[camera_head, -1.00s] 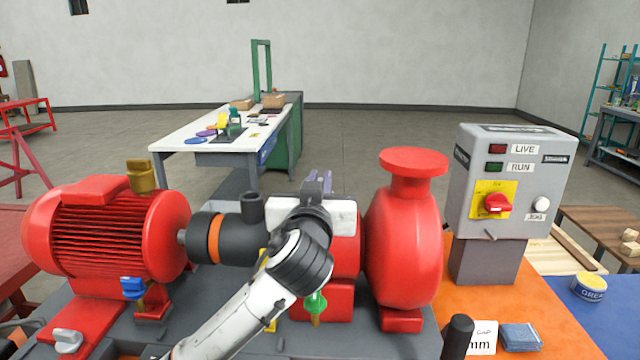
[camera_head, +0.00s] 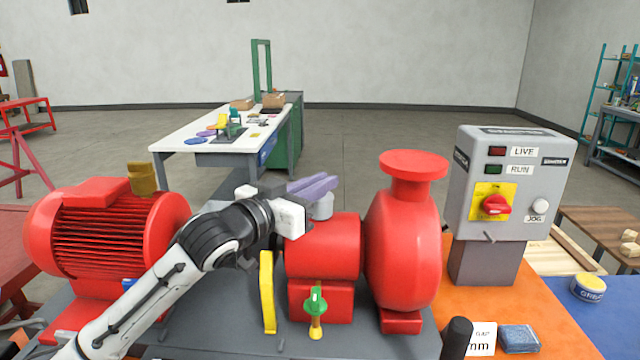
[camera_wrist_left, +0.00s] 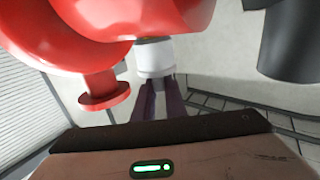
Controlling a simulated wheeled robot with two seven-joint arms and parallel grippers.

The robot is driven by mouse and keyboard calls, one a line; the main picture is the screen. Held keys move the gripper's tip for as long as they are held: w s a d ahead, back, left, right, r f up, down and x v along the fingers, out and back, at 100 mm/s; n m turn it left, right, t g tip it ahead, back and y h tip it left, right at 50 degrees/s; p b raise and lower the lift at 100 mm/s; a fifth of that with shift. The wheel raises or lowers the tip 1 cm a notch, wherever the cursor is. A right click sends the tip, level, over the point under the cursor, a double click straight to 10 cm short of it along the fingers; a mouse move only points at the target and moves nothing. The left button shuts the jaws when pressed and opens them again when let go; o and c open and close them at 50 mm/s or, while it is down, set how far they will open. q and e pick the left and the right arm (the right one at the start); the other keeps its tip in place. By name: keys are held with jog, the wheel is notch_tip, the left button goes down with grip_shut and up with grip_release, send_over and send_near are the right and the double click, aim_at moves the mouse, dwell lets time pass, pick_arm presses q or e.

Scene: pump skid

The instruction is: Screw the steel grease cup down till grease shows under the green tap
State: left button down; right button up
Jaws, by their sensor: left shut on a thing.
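The steel grease cup (camera_head: 323,207) stands on top of the red bearing housing (camera_head: 322,245). It also shows in the left wrist view (camera_wrist_left: 154,58), upside down, with the finger ends at it. My left gripper (camera_head: 314,188), with purple fingers, is shut on the cup and comes in nearly level from the left. The fingers hide part of the cup in the head view. The green tap (camera_head: 316,300) is on the front of the housing's foot. A rounded yellow blob (camera_head: 316,333) shows just under the tap. My right gripper is not in view.
The yellow guard (camera_head: 267,292) is left of the tap. The red pump casing (camera_head: 402,245) rises close right of the cup. A grey switch box (camera_head: 510,185) and a grease tub (camera_head: 588,287) are farther right.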

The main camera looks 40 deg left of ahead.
pick_arm(q)
jog(key=shift+f, duration=0.1)
jog(key=c, duration=1.8)
grip_release()
jog(key=shift+s, duration=0.1)
jog(key=s+b, duration=0.2)
jog(key=s, duration=0.8)
jog(key=shift+a, duration=0.3)
